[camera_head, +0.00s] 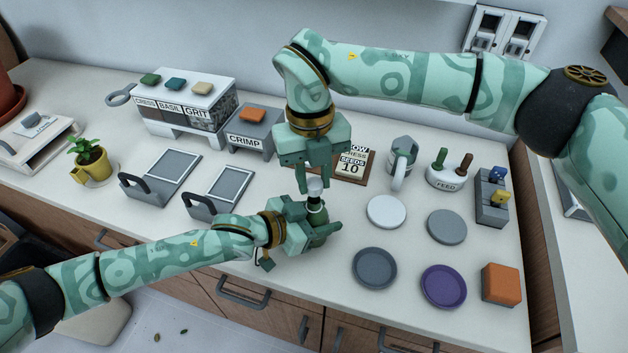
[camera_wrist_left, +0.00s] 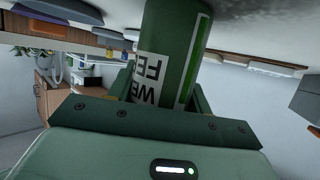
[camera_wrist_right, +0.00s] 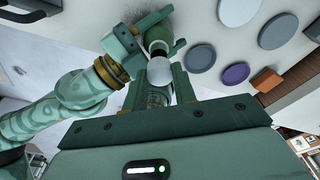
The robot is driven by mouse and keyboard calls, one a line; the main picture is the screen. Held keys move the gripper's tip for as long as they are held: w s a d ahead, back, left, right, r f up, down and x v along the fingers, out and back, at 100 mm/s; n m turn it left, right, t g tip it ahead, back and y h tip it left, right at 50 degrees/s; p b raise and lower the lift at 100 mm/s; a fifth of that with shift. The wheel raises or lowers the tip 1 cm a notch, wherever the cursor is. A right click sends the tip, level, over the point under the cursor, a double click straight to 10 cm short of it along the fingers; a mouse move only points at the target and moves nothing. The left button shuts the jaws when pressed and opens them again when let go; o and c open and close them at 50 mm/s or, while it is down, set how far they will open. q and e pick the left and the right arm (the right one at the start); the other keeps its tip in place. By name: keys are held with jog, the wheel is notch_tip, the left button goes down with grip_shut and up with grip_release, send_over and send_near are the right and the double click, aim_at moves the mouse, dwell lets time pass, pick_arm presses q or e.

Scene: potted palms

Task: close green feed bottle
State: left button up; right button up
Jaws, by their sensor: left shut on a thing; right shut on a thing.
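The green feed bottle (camera_head: 318,218) stands at the counter's front, held by my left gripper (camera_head: 312,232), which is shut on its body. In the left wrist view the bottle (camera_wrist_left: 176,45) fills the space between the fingers, its white label partly visible. My right gripper (camera_head: 315,180) points down from above and is shut on a white cap (camera_head: 315,188). The cap is right over the bottle's neck; I cannot tell whether it is seated. In the right wrist view the white cap (camera_wrist_right: 160,71) lies between the fingers, with the bottle (camera_wrist_right: 155,38) beyond it.
Round discs in white (camera_head: 386,211), grey (camera_head: 375,268) and purple (camera_head: 443,286) lie to the right, with an orange block (camera_head: 501,285). A FEED holder (camera_head: 447,180) and a grey-white jug (camera_head: 402,158) stand behind. Grey handled plates (camera_head: 218,190) lie left.

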aim_at(315, 200)
jog(key=shift+f, duration=0.6)
jog(key=shift+f, duration=0.9)
jog(key=shift+s+f, duration=0.1)
jog(key=shift+f, duration=0.6)
jog(key=shift+d+f, duration=0.1)
jog(key=shift+f, duration=0.2)
jog(key=shift+r, duration=0.35)
dwell(0.3)
